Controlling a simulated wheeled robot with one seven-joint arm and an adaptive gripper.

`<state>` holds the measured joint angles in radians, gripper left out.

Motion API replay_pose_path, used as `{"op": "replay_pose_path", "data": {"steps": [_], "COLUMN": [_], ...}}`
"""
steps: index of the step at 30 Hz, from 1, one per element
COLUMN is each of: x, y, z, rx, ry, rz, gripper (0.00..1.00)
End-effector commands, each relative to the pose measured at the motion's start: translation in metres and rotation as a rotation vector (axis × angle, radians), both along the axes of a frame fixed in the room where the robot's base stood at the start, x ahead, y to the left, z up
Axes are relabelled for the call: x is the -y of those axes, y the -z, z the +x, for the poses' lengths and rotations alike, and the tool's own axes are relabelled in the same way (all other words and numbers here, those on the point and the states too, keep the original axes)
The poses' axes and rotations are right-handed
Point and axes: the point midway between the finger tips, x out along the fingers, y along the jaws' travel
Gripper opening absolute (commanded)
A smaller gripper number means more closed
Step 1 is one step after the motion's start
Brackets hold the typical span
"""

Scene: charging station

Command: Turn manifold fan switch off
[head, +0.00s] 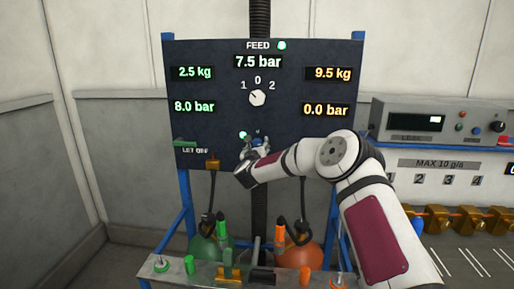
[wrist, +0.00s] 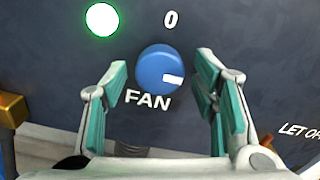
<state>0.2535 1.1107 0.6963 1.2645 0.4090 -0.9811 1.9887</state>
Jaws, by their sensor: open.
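The fan switch is a round blue knob (wrist: 160,65) on the dark panel (head: 220,120), with FAN written below it and 0 above it. Its white mark points right and slightly down in the wrist view, away from the 0. A lit green lamp (wrist: 103,19) is at its upper left. My gripper (wrist: 161,72) is open, with one green-padded finger on each side of the knob. A gap shows between each finger and the knob. In the head view my gripper (head: 257,146) is at the panel's lower middle and hides part of the knob.
A white three-position selector (head: 257,98) sits above, among pressure and weight displays. A brass fitting (head: 212,162) with a hose is at lower left. Green (head: 205,248) and orange (head: 300,257) cylinders stand below. A grey instrument (head: 435,122) is at the right.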

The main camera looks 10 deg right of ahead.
Motion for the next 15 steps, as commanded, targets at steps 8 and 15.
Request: {"op": "replay_pose_path", "data": {"steps": [8,15], "x": [-0.0004,-0.0004], "y": [0.0003,0.0003], "z": [-0.0003,-0.0003], "rx": [0.000,-0.001], "ry": [-0.001,-0.001], "rz": [0.000,-0.001], "gripper": [0.27,0.06]}}
